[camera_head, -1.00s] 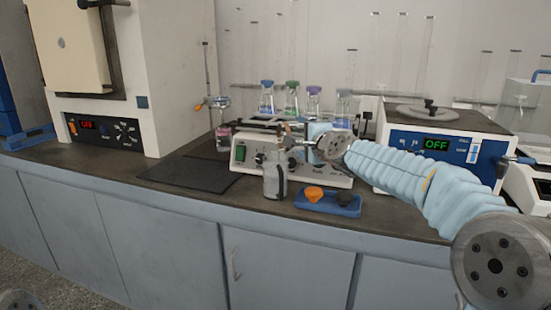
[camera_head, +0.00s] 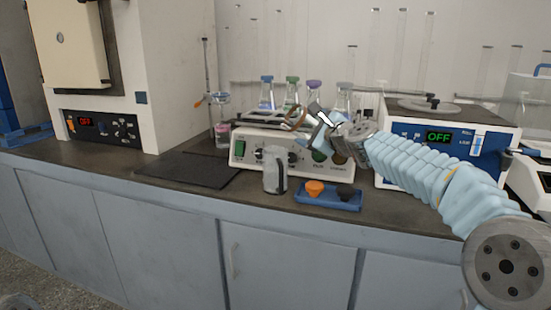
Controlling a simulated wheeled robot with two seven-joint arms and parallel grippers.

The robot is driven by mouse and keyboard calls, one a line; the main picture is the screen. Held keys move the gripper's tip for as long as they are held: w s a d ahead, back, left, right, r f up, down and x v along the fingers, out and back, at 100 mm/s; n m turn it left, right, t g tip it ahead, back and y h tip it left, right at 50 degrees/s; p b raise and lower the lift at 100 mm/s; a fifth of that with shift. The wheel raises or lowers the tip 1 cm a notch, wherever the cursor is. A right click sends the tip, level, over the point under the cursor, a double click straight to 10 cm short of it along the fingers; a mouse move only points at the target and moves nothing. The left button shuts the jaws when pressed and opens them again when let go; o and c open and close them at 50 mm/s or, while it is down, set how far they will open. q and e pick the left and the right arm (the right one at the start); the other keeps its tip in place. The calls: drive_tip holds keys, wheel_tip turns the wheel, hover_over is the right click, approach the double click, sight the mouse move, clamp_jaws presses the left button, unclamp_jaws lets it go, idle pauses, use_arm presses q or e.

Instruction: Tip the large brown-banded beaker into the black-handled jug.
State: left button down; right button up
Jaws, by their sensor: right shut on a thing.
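The jug (camera_head: 271,174) is grey with a dark handle on its right side. It stands upright near the bench's front edge, left of the blue tray. My right gripper (camera_head: 318,121) is above and to the right of the jug. It is shut on the large see-through beaker, whose brown band (camera_head: 297,117) shows left of the fingers. The beaker looks tilted, held up in front of the white device and apart from the jug. Its contents cannot be made out.
A blue tray (camera_head: 318,203) with an orange and a black piece lies right of the jug. Behind stand a white device with knobs (camera_head: 248,156) and several coloured-collar flasks. A dark mat (camera_head: 188,170) lies left. A blue-white machine reading OFF (camera_head: 400,150) stands right.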

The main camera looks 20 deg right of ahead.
drive_tip(key=shift+s+f+m+b, duration=0.1)
drive_tip(key=shift+f+m+b, duration=0.6)
drive_tip(key=shift+f+b, duration=0.25)
drive_tip(key=d+r+m, duration=0.1)
drive_tip(key=m, duration=0.1)
drive_tip(key=d+r+m+p, duration=0.1)
drive_tip(key=m, duration=0.2)
drive_tip(key=shift+d+r+t+y, duration=0.2)
drive_tip(key=shift+t+y, duration=0.1)
drive_tip(key=shift+t, duration=0.1)
drive_tip(key=m, duration=0.1)
drive_tip(key=d+m, duration=0.1)
drive_tip(key=r+m, duration=0.1)
drive_tip(key=shift+w+d+m, duration=0.2)
drive_tip(key=shift+w+m, duration=0.05)
drive_tip(key=shift+m, duration=0.05)
drive_tip(key=shift+c, duration=0.8)
